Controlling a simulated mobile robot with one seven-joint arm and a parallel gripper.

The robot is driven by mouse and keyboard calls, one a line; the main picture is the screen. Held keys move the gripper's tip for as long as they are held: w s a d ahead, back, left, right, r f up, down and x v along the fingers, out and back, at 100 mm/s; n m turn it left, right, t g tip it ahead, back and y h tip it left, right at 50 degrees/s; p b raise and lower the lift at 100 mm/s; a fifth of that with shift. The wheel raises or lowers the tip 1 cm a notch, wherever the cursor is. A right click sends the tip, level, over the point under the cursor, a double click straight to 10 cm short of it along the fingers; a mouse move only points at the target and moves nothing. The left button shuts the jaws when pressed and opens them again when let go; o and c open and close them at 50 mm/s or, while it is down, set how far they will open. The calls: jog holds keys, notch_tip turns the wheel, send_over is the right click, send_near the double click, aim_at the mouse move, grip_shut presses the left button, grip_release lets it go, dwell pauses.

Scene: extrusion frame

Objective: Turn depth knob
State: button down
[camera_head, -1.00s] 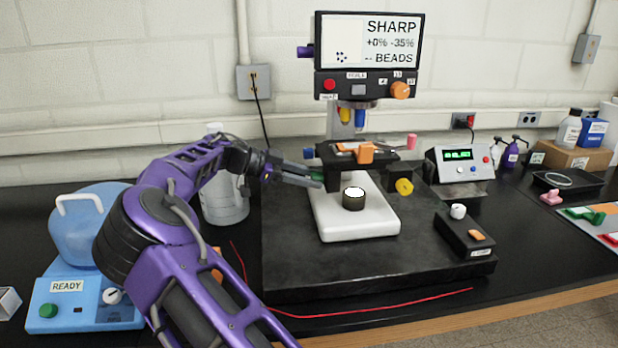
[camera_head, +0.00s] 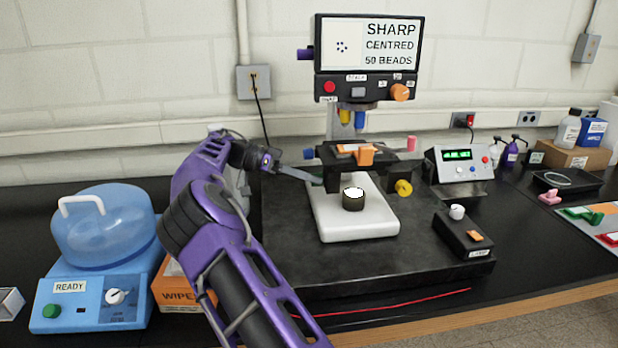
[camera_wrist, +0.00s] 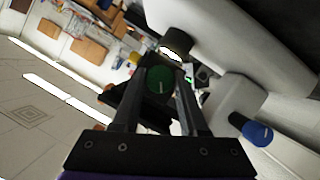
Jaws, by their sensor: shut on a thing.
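A microscope stands on a black slab (camera_head: 290,275), with a black stage (camera_head: 400,165) below its objectives. A green knob (camera_wrist: 160,82) with a pale line on its face sits between the fingers of my gripper (camera_wrist: 162,90) in the wrist view. My gripper (camera_head: 316,179) is shut on this knob at the left side of the stage. In the head view the fingers mostly hide the knob. A yellow knob (camera_head: 404,187) is at the stage's right and a blue knob (camera_wrist: 258,132) shows in the wrist view. No depth label is readable. The screen (camera_head: 368,42) reads SHARP, CENTRED, 50 BEADS.
A blue centrifuge-like machine marked READY (camera_head: 90,290) and an orange wipes box (camera_head: 180,292) stand at the left. A lamp control box (camera_head: 464,236) is right of the microscope. A display unit (camera_head: 460,163) stands behind it. A red cord (camera_head: 400,302) lies in front.

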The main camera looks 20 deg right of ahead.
jog(key=shift+n, duration=0.4)
dwell(0.3)
jog(key=shift+c, duration=2.2)
grip_release()
jog(key=shift+a+r, duration=0.1)
